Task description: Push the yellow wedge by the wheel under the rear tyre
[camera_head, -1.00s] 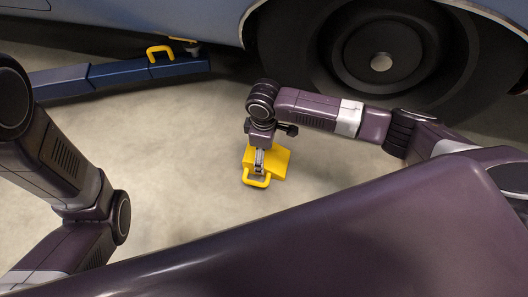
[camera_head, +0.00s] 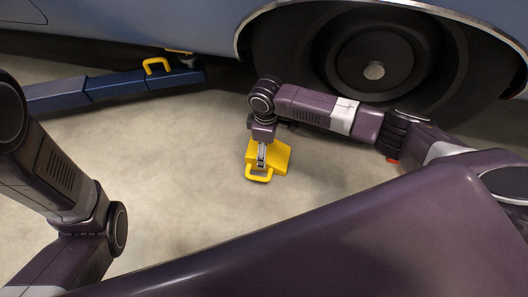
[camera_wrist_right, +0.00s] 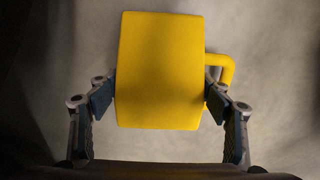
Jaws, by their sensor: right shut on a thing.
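The yellow wedge (camera_head: 277,157), with a looped handle on its near side, is on or just above the concrete floor, short of the dark tyre (camera_head: 452,62). My right gripper (camera_head: 261,158) points down and is shut on the wedge. In the right wrist view the two fingers (camera_wrist_right: 160,95) press its opposite sides, one beside the handle (camera_wrist_right: 229,70). The tyre stands in the wheel arch, its lower left part hidden behind my right arm. A gap of floor separates wedge and tyre. My left arm shows at the left, but its gripper is out of view.
A blue beam (camera_head: 115,87) lies low beside the car at the left, with a yellow handle (camera_head: 157,65) near its end. The blue car body (camera_head: 150,22) overhangs the back. A small red thing (camera_head: 392,160) shows beneath my right forearm. Floor left of the wedge is clear.

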